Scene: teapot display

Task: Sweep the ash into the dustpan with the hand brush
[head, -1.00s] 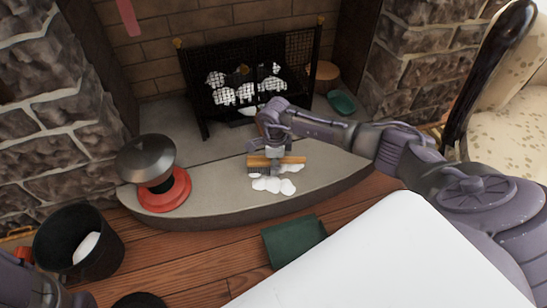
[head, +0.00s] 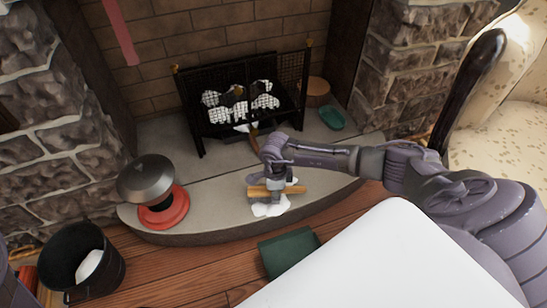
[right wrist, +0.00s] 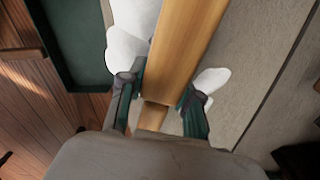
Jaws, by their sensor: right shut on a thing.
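My right gripper (head: 277,184) is shut on the wooden hand brush (head: 262,191) above the front of the stone hearth. The brush's wooden back also crosses the right wrist view (right wrist: 190,40) between the fingers (right wrist: 160,95). White ash (head: 268,210) lies in a clump just in front of the brush, close to the hearth's front edge. In the right wrist view, ash (right wrist: 127,48) shows on both sides of the brush. The dark green dustpan (head: 288,250) is on the wooden floor, in front of the hearth. The bristles are hidden. My left gripper is out of frame.
A black mesh fire grate (head: 243,100) stands at the back of the hearth (head: 215,210). A red-based object with a grey dome (head: 147,180) is on the hearth's left. A black bucket (head: 82,275) stands lower left. A small green dish (head: 331,118) lies at right.

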